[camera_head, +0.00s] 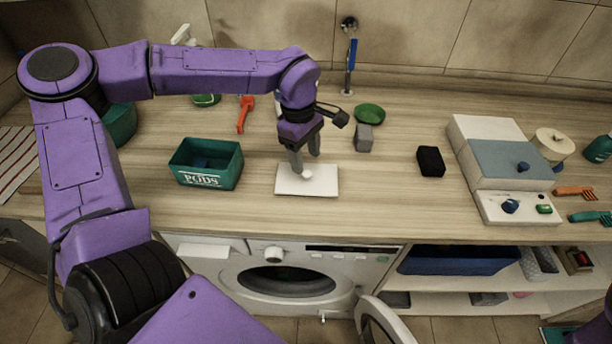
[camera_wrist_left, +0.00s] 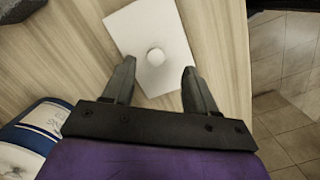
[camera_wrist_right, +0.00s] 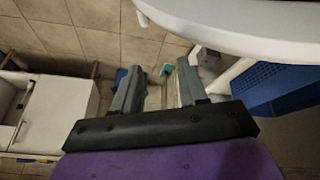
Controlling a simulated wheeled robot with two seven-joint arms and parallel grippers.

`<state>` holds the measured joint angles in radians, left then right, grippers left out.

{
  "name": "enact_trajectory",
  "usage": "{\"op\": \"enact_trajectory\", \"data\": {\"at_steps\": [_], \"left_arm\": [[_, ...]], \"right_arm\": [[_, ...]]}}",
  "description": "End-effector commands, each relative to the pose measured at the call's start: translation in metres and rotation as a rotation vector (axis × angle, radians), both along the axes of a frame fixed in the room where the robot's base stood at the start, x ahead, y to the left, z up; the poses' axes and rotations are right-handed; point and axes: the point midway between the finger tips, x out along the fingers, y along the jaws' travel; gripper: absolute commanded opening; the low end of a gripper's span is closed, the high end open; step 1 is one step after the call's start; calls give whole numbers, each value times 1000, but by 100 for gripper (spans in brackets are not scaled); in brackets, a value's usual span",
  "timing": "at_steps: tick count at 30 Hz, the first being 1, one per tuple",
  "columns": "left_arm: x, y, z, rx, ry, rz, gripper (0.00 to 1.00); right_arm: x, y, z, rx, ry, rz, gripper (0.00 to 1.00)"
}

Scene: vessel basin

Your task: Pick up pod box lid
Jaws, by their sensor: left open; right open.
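The pod box lid (camera_head: 322,184) is a flat white plate with a small round knob, lying on the wooden counter. It also shows in the left wrist view (camera_wrist_left: 135,25), with its knob (camera_wrist_left: 155,57) a little beyond my fingertips. My left gripper (camera_head: 305,164) is open above the lid, its fingers pointing down near the knob; it also shows in the left wrist view (camera_wrist_left: 156,75). The teal pod box (camera_head: 207,164), marked PODS, stands open to the left of the lid. My right gripper (camera_wrist_right: 158,80) is open and empty, low near the floor and the open washer door.
A black block (camera_head: 431,161), a grey block (camera_head: 364,138) and a green round dish (camera_head: 369,113) lie right of and behind the lid. A red tool (camera_head: 244,114) lies behind the box. A grey-white appliance (camera_head: 510,165) stands right. The washer door (camera_head: 382,322) hangs open below.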

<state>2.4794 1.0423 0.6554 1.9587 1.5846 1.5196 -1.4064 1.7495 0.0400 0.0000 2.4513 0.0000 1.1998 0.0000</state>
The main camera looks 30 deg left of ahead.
Motion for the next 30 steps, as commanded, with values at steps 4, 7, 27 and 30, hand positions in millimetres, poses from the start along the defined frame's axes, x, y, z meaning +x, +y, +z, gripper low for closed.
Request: {"op": "enact_trajectory", "data": {"at_steps": [4,7,27,30], "left_arm": [[-4,3,-25,1,9,0,57],[-3,2,-43,2,6,1,57],[-3,2,-51,1,1,4,0],[-3,2,-49,1,1,4,0]], "right_arm": [[1,0,14,0,-1,0,43],[1,0,14,0,-2,0,43],[1,0,14,0,-2,0,43],[1,0,15,0,-2,0,43]]}}
